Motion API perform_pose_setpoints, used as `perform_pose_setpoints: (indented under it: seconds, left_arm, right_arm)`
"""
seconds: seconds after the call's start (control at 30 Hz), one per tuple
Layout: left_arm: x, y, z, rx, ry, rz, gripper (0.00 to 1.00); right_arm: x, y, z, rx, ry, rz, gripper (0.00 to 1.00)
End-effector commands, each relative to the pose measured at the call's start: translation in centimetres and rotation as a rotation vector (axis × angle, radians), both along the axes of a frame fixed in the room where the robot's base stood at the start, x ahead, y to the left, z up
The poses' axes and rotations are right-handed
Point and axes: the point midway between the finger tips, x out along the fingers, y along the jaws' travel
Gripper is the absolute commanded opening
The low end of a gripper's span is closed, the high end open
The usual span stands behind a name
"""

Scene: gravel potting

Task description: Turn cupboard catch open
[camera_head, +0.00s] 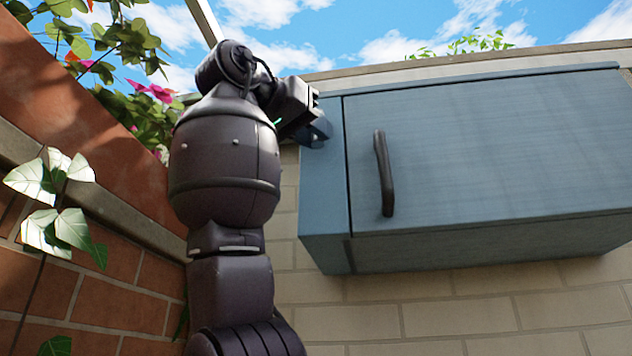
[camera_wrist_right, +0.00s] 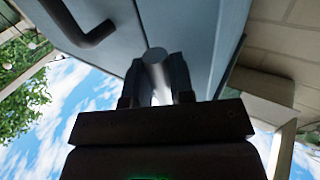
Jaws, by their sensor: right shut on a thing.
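The blue-grey cupboard (camera_head: 480,140) is mounted on the wall, and its door looks closed. My right gripper (camera_head: 318,130) is at the upper part of the cupboard's left side, left of the door edge. In the right wrist view, the right gripper (camera_wrist_right: 156,85) is shut on a grey, rounded catch (camera_wrist_right: 155,56) against the cupboard (camera_wrist_right: 195,35). The catch is hidden in the head view by my gripper. The catch's full shape and turned angle cannot be told. My left gripper is not in view.
A dark bar handle (camera_head: 383,173) stands out from the door near its left edge. A pale brick wall (camera_head: 450,320) is behind and below the cupboard. A red brick planter wall (camera_head: 90,240) with leaves and pink flowers (camera_head: 150,93) is on the left, close to my arm.

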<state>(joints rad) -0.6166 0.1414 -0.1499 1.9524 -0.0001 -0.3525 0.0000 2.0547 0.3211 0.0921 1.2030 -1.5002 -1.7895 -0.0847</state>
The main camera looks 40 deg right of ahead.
Motion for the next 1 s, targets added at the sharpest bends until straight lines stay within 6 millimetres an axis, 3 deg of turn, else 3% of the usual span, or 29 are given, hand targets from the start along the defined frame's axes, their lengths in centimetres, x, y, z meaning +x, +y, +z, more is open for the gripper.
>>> perform_pose_setpoints:
  seconds: [0.43, 0.47, 0.6, 1.0]
  left_arm:
    - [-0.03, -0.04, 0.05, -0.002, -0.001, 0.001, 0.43]
    - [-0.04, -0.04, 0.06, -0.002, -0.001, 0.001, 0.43]
    - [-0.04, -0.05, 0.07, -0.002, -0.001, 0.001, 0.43]
    - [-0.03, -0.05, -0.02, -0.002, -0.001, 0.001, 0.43]
  right_arm:
    - [0.02, 0.01, -0.03, 0.009, -0.009, 0.001, 0.0]
    - [0.01, 0.01, -0.03, 0.009, -0.009, 0.001, 0.25]
    - [0.01, 0.01, -0.01, 0.008, -0.008, 0.001, 0.46]
    - [-0.09, 0.73, 0.02, 0.006, -0.007, 0.001, 0.46]
